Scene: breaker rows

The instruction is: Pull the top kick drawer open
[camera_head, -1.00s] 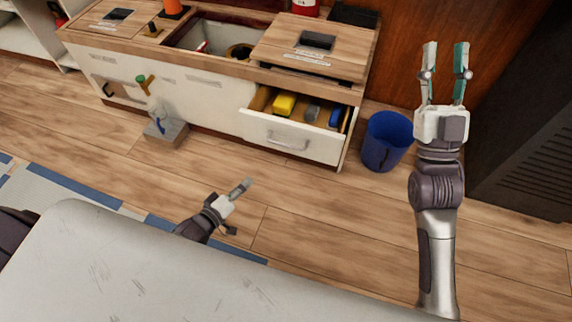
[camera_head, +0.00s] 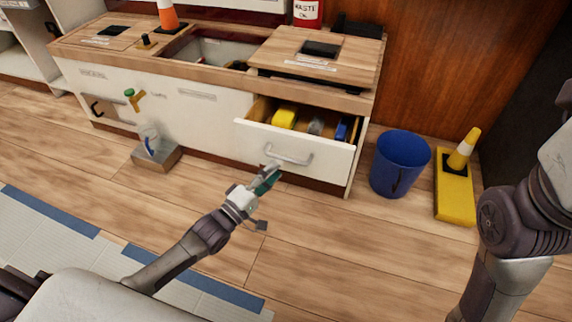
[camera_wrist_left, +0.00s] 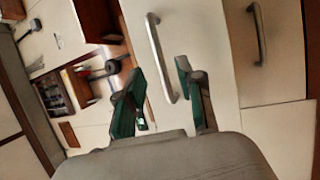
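A white-fronted drawer (camera_head: 315,147) stands partly open at the right end of the low counter unit. Its bar handle (camera_head: 288,156) is on the front face. My left gripper (camera_head: 268,178) is just in front of this face, by the left end of the handle. In the left wrist view its two green-padded fingers (camera_wrist_left: 160,95) are apart, with a bar handle (camera_wrist_left: 160,58) ahead in the gap between them; contact cannot be told. A second bar handle (camera_wrist_left: 259,35) shows on a neighbouring panel. My right arm is at the right edge; its fingers are out of view.
The drawer holds a yellow item (camera_head: 284,118) and a blue item (camera_head: 342,130). A blue bin (camera_head: 400,163) and a yellow block with a cone (camera_head: 455,198) stand right of the unit. Floor before the drawer is clear.

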